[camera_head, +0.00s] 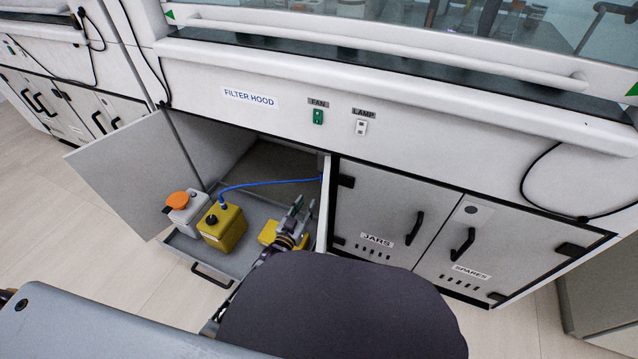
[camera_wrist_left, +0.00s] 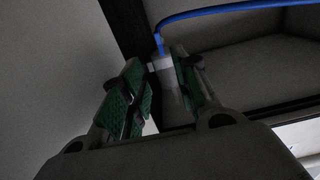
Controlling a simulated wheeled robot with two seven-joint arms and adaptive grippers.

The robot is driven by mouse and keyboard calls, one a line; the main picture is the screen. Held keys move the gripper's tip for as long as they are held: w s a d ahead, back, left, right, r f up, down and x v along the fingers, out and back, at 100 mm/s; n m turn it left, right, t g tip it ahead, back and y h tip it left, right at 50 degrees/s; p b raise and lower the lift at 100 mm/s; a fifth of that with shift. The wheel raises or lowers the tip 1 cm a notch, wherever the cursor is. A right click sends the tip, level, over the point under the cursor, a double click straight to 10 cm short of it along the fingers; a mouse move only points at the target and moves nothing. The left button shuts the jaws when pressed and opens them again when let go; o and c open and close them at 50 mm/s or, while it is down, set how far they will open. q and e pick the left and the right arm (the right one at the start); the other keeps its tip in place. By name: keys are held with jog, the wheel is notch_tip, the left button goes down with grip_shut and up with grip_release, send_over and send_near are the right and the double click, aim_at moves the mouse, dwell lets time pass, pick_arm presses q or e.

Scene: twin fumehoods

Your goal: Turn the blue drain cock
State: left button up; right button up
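In the head view my left gripper (camera_head: 304,207) reaches into the open cupboard under the filter hood, close to its right side wall. In the left wrist view the left gripper (camera_wrist_left: 157,68) is open, its green-padded fingers apart. A pale fitting (camera_wrist_left: 168,78) shows between and beyond the fingers; I cannot tell whether they touch it. A blue tube (camera_wrist_left: 230,8) arches over, with a short blue upright piece (camera_wrist_left: 160,45) above the fitting. I cannot tell a separate blue cock handle from the tube. In the head view the blue tube (camera_head: 270,183) runs from the cupboard wall to a yellow canister (camera_head: 224,230).
A pulled-out tray (camera_head: 180,244) holds the yellow canister, a white container with an orange cap (camera_head: 185,208) and another yellow container (camera_head: 268,233) beside my arm. The open door (camera_head: 125,180) stands at left. Shut JARS (camera_head: 375,215) and SPARES (camera_head: 500,245) doors are at right.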

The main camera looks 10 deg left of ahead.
aim_at(321, 179)
pick_arm(q)
jog(key=shift+w+d+b, duration=0.4)
jog(key=shift+w+b, duration=0.5)
jog(key=shift+w, duration=1.15)
jog(key=shift+w+d+b, duration=0.45)
jog(key=shift+w+b, duration=0.45)
jog(key=shift+w, duration=1.15)
jog(key=shift+w+d+b, duration=0.4)
jog(key=shift+w+b, duration=0.5)
jog(key=shift+w, duration=1.15)
pick_arm(e)
jog(key=shift+t+y, duration=0.3)
jog(key=shift+y, duration=0.1)
jog(key=shift+w+a+f, duration=0.1)
jog(key=shift+a+f, duration=0.1)
jog(key=shift+f, duration=0.65)
jog(key=shift+w+a+f, duration=0.1)
jog(key=shift+a+f, duration=0.05)
jog(key=shift+f, duration=0.65)
jog(key=shift+w+a+f, duration=0.1)
jog(key=shift+a+f, duration=0.1)
jog(key=shift+f, duration=0.65)
pick_arm(q)
jog(key=shift+c, duration=0.3)
pick_arm(e)
jog(key=shift+r, duration=0.1)
pick_arm(q)
grip_shut()
